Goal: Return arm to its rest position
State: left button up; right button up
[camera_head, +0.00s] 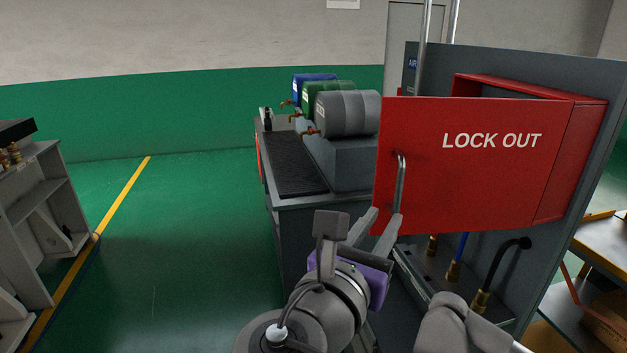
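The tips are at the lower end of a grey bar handle (401,180) on a red "LOCK OUT" door (480,180). The right finger overlaps the handle's lower end in the picture; I cannot tell whether they touch. The door stands swung out from its red box (522,88), with a gap at the top.
The box is mounted on a grey panel (590,75) with hoses and brass fittings below. A grey bench (345,200) behind carries blue, green and grey drums (347,113). A shelf unit (30,200) stands at the left. The green floor (190,240) between is clear.

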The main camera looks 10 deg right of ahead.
jog(key=s+d+f+m+g+y, duration=0.1)
jog(key=d+f+m+g+y, duration=0.3)
jog(key=f, duration=0.7)
jog(key=s+d+f+m+g, duration=0.1)
jog(key=s+f+m+g, duration=0.1)
jog(key=f+m, duration=0.65)
jog(key=s+a+f+m+y, duration=0.1)
jog(key=f+m+y, duration=0.1)
jog(key=f+m, duration=0.3)
jog(key=s+a+f+m+g+y, duration=0.1)
jog(key=s+f+m+y, duration=0.1)
jog(key=f+m, duration=0.3)
jog(key=s+a+f+m+y, duration=0.2)
jog(key=f+m, duration=0.3)
jog(key=f, duration=0.7)
jog(key=shift+g+y, duration=0.4)
jog(key=shift+y, duration=0.5)
